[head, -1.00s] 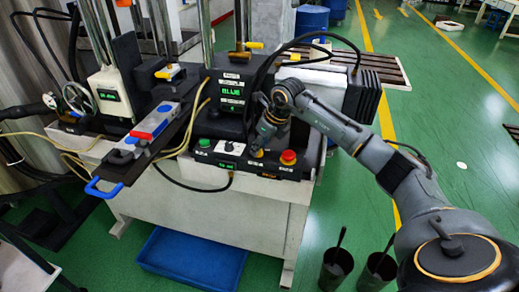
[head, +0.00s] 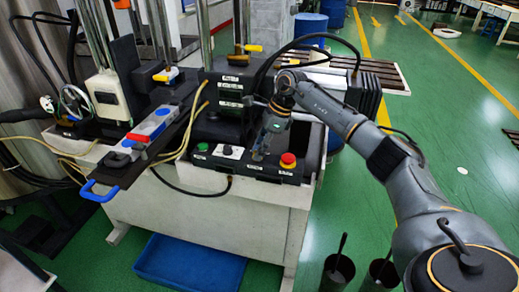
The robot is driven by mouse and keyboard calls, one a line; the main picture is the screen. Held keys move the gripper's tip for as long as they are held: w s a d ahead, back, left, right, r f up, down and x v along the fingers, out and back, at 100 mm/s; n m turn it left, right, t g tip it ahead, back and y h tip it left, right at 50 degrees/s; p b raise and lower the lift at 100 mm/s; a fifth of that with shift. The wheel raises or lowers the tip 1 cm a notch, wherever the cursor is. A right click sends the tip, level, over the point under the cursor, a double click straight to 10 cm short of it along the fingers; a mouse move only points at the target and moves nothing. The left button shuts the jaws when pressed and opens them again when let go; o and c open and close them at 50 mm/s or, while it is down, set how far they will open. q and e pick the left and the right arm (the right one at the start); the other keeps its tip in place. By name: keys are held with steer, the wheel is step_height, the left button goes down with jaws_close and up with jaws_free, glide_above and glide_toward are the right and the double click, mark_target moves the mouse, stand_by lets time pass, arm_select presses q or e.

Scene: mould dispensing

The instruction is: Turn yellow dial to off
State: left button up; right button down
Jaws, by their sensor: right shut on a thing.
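The black control panel (head: 231,165) is on the front edge of the white machine bench. It carries a green button (head: 202,148), a black knob (head: 227,151) and a red emergency button (head: 288,160). My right gripper (head: 259,154) points down onto the panel between the black knob and the red button. It is shut on the yellow dial, which its fingers almost wholly hide. The display box (head: 231,87) above the panel is dark. My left gripper (head: 50,103) is at the far left beside a hand wheel; its fingers are too small to read.
Black cables loop behind my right arm. A blue bin (head: 190,262) and dark pots (head: 338,270) stand on the floor.

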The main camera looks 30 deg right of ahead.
stand_by(0.4)
steer(key=c, duration=1.1)
jaws_free()
steer(key=shift+o, duration=0.2)
steer(key=v, duration=1.2)
steer(key=shift+w, duration=0.15)
